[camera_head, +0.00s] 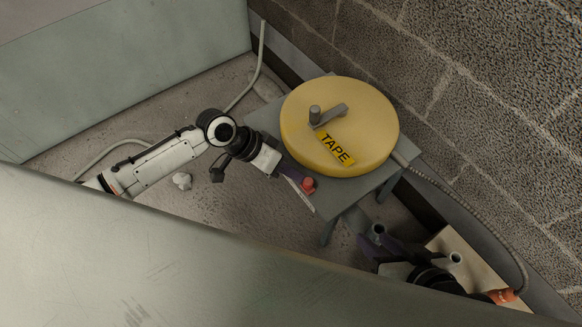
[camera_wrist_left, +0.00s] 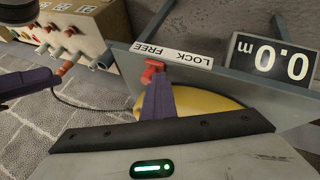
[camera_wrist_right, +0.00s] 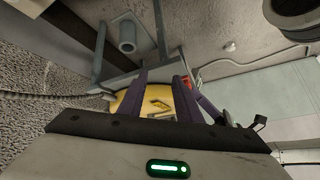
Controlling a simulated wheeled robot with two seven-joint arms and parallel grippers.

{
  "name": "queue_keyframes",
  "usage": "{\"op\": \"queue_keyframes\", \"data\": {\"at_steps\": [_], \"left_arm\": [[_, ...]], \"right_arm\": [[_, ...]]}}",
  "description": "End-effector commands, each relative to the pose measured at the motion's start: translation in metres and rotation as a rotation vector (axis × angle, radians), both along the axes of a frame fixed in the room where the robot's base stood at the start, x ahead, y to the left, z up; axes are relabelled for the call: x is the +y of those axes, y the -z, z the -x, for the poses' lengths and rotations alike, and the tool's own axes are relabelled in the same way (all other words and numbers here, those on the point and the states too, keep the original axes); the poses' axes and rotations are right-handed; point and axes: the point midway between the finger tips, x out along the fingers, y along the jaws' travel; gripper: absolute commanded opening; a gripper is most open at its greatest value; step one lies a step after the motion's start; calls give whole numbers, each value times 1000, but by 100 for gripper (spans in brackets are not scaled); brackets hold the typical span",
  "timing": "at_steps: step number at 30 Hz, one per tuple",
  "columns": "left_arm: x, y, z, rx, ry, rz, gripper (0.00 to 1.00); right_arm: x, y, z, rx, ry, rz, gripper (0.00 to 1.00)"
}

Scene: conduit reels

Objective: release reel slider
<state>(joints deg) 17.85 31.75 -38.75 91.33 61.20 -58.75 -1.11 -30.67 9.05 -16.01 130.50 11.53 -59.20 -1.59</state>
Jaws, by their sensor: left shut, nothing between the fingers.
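The yellow tape reel (camera_head: 365,120) lies on a grey stand (camera_head: 398,178). The red slider (camera_head: 308,185) is at the stand's front edge. In the left wrist view the slider (camera_wrist_left: 150,72) sits by the left end of a white LOCK/FREE label (camera_wrist_left: 185,55). My left gripper (camera_head: 301,192) is shut and empty, its purple fingertips (camera_wrist_left: 155,88) right at the slider; whether they touch it I cannot tell. My right gripper (camera_wrist_right: 160,88) is open and empty, low and right of the stand in the head view, its fingers partly hidden there.
A beige box (camera_wrist_left: 75,30) with connectors stands beside the stand. A ribbed conduit (camera_head: 490,225) runs from the reel to an orange end (camera_head: 502,296). A block wall (camera_head: 480,90) is behind. A display (camera_wrist_left: 272,58) reads 0.0 m. A pale panel (camera_head: 130,250) crosses the foreground.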

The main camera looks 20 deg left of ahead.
Motion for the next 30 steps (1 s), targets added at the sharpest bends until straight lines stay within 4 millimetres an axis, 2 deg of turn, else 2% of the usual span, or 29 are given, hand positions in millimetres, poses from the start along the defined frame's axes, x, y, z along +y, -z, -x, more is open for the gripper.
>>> {"op": "queue_keyframes", "data": {"at_steps": [3, 7, 13, 14, 15, 21, 24, 30], "left_arm": [[-4, 2, 3, 7, 6, 5, 0], [3, 2, 2, 8, 5, 4, 0], [38, 1, -8, 3, -3, -2, 0], [44, -3, -9, 2, -3, -2, 0], [49, -17, -5, 1, -1, -1, 0], [75, -53, 4, 1, -1, -2, 0], [84, -66, 7, 0, 0, -2, 0], [94, -79, 11, 0, -1, -1, 0]], "right_arm": [[0, 0, 0, -2, 0, -1, 31], [0, -1, 0, -2, 0, -1, 31], [0, -1, 0, -2, 0, 2, 31], [0, -5, -1, -4, 0, 2, 31], [-3, -9, -1, -11, 16, 2, 31], [-14, -16, 3, -53, 80, -10, 31], [-17, -19, 4, -69, 100, -14, 31], [-20, -22, 4, -90, 118, -17, 31]]}}
